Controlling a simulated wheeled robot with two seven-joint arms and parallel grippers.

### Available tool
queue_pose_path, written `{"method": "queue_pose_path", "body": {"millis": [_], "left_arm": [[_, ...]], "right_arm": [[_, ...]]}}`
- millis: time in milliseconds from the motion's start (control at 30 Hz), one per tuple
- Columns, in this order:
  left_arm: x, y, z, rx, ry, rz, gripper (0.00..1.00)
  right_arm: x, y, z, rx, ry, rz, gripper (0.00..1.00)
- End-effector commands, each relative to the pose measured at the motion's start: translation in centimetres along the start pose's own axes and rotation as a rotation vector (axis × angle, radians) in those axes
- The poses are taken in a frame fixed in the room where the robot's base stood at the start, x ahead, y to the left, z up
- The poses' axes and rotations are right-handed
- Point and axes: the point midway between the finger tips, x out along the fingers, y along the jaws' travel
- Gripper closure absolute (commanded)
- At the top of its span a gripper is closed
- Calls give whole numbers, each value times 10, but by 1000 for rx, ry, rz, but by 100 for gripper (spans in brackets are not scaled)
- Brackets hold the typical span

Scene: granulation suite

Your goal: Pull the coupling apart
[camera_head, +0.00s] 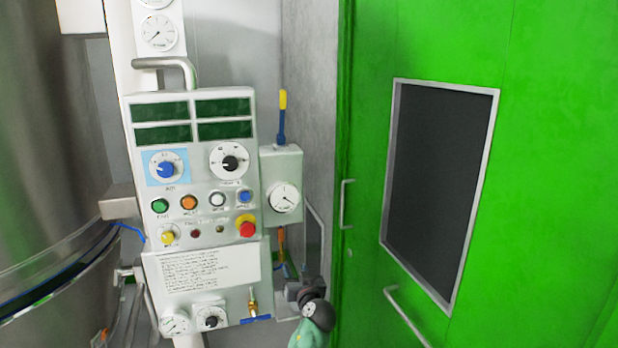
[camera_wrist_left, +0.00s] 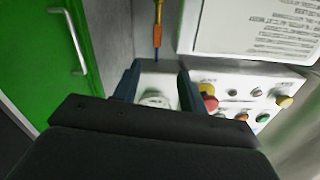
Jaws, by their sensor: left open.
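The coupling (camera_head: 282,238) appears to be the narrow orange piece below the small gauge box (camera_head: 272,170) on the wall, with thin blue parts near it. In the left wrist view the orange coupling (camera_wrist_left: 157,36) stands upright, just beyond the fingertips. My left gripper (camera_head: 299,284) is low in the head view, below and slightly right of the coupling. In the left wrist view its two dark fingers (camera_wrist_left: 158,72) are spread, with the gauge box face showing between them and nothing held. My right gripper is not in view.
A control panel (camera_head: 206,195) with buttons, dials and a red stop button (camera_head: 246,227) is left of the box. A green door (camera_head: 365,200) with a handle (camera_head: 347,204) is to the right. A steel vessel (camera_head: 45,150) fills the left side.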

Motion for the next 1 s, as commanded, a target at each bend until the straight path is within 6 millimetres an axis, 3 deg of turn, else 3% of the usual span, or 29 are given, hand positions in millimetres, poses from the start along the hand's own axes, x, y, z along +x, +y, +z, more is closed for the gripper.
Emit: {"method": "queue_pose_path", "body": {"millis": [533, 633, 767, 1000], "left_arm": [[-6, 6, 38, 166, -265, 154, 58], [-10, 3, 54, 184, -330, 211, 58], [-26, -4, 98, 202, -438, 300, 58], [-83, -26, 208, 201, -649, 458, 58]], "right_arm": [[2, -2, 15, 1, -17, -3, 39], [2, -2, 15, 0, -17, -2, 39], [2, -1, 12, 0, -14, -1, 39], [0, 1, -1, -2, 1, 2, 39]]}}
